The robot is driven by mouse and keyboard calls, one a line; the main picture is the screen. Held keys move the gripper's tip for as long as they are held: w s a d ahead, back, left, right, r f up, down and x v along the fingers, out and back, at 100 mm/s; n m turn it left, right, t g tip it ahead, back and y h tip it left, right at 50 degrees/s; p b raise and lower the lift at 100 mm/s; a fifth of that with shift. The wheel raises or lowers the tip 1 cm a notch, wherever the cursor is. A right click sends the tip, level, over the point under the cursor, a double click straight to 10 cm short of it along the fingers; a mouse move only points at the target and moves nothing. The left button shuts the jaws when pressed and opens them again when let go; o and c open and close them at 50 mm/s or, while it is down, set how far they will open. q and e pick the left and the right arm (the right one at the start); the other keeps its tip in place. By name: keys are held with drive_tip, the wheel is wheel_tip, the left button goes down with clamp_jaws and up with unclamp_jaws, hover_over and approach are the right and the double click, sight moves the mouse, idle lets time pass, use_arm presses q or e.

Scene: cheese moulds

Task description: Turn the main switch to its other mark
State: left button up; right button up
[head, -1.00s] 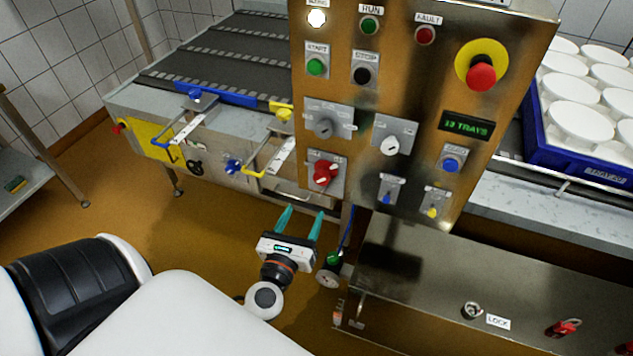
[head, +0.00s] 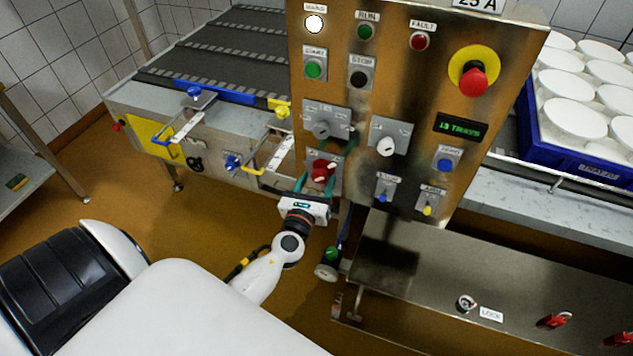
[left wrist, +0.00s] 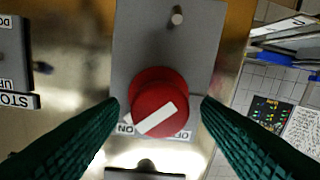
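The main switch is a red round knob (head: 321,170) with a white bar, on a grey plate low on the steel control panel. In the left wrist view the knob (left wrist: 158,104) fills the middle. Its white bar lies diagonally, its lower-left end by the upside-down ON label (left wrist: 125,128). Another label (left wrist: 182,135), partly hidden, sits to the right. My left gripper (head: 317,183) is open, its green fingers on either side of the knob. Gaps seem to show between fingers and knob; contact is not clear. My right gripper is not in view.
Grey selector switches (head: 322,129) sit just above the knob on the panel (head: 420,100). A red emergency stop (head: 472,80) is at upper right. Yellow and blue handles (head: 262,168) project from the conveyor at left. A steel cabinet (head: 430,265) stands below right.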

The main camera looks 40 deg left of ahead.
use_arm(q)
drive_tip(key=c, duration=0.9)
drive_tip(key=shift+o, duration=0.2)
drive_tip(key=shift+n, duration=0.3)
drive_tip(key=n+b, duration=0.1)
drive_tip(key=n, duration=0.1)
drive_tip(key=shift+n, duration=0.3)
drive_tip(key=n+b, duration=0.1)
drive_tip(key=n, duration=0.3)
drive_tip(key=shift+b, duration=0.3)
drive_tip(key=n, duration=0.5)
drive_tip(key=shift+a, duration=0.1)
drive_tip(key=n+h, duration=0.1)
drive_tip(key=n, duration=0.4)
